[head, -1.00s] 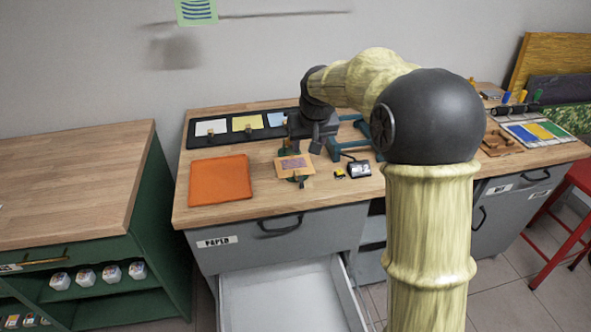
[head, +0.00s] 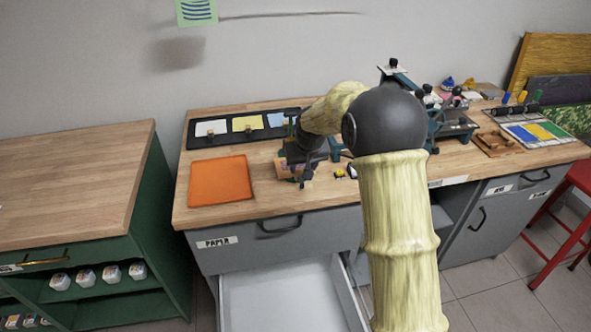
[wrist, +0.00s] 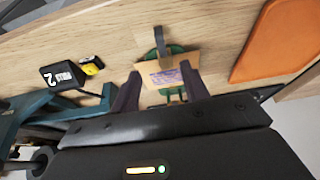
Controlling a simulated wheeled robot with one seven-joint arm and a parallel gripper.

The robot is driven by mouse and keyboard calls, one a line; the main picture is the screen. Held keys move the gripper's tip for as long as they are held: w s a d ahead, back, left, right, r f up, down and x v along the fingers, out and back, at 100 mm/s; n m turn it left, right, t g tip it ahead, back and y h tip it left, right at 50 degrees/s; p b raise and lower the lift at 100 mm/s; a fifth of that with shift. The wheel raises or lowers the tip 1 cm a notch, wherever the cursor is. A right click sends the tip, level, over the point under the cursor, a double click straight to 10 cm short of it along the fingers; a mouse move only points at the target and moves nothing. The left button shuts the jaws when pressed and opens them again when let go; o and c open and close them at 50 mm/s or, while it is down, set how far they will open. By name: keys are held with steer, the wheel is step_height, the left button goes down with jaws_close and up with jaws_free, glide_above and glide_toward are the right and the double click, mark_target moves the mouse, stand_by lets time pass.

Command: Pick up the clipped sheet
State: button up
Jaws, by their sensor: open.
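The clipped sheet (wrist: 167,76) is a small tan card with purple print. In the wrist view a dark grey clip (wrist: 159,42) stands at its far edge, and a green piece (wrist: 176,49) shows under it. In the head view the sheet (head: 283,168) is mostly hidden behind my gripper. My gripper (wrist: 160,72) is open, with one finger on each side of the sheet in the wrist view. Whether the fingers touch it or are still above it, I cannot tell. The gripper is also low over the bench in the head view (head: 298,183).
An orange tray (head: 220,180) lies left of the sheet. A dark rack (head: 188,138) with coloured sheets is behind. A small black numbered block (wrist: 63,77) and a yellow item (wrist: 92,65) lie close by. The drawer (head: 275,290) below stands open.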

mark_target(299, 177)
steer(key=shift+f, duration=0.1)
steer(key=x, duration=0.5)
steer(key=shift+s+a, duration=0.15)
steer(key=shift+a, duration=0.15)
jaws_close()
